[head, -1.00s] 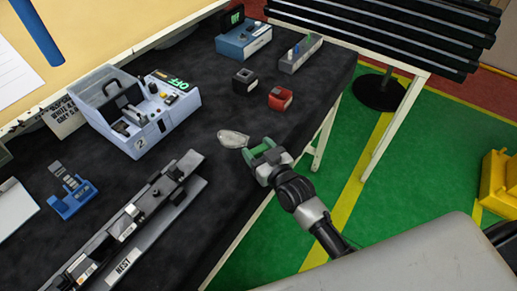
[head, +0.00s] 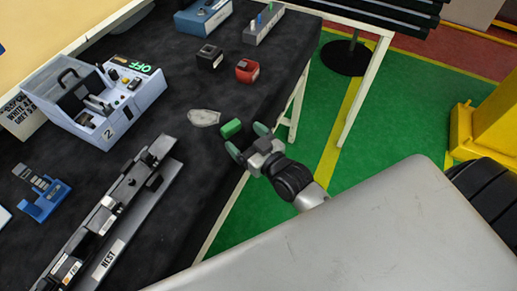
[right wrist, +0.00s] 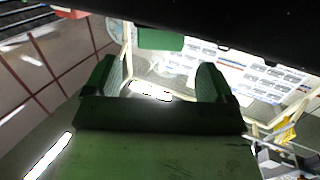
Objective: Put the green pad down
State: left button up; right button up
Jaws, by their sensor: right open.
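The green pad (head: 231,128) lies on the black table top (head: 185,170) near its right edge, beside a pale grey flat piece (head: 204,117). In the right wrist view the green pad (right wrist: 160,39) shows at the top, under the dark table edge. My right gripper (head: 247,141) has green fingertips, is open and empty, and sits just to the lower right of the pad, apart from it. In the right wrist view its two fingers (right wrist: 155,80) are spread wide with nothing between them. My left gripper is not in view.
A red block (head: 247,70) and a black block (head: 209,57) stand behind the pad. A light blue device (head: 110,105) and a long rail fixture (head: 120,205) are to the left. Green floor (head: 385,120) lies beyond the table's right edge.

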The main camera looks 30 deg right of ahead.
jog(key=v, duration=0.6)
jog(key=s+d+f+g+h, duration=0.1)
jog(key=s+f+g+h, duration=0.2)
jog(key=f, duration=1.1)
jog(key=s+d+f+g, duration=0.2)
jog(key=s+f+g, duration=0.15)
jog(key=f, duration=1.05)
jog(key=s+d+f+g+h, duration=0.1)
jog(key=s+f+g, duration=0.3)
jog(key=s+f, duration=0.5)
jog(key=s+d+f+g, duration=0.1)
jog(key=s+f+g, duration=0.4)
jog(key=s+f, duration=0.4)
jog(key=s, duration=0.7)
jog(key=shift+s+f+m+h, duration=0.2)
jog(key=shift+f+m+h, duration=0.15)
jog(key=shift+m+h, duration=0.05)
jog(key=shift+d, duration=0.15)
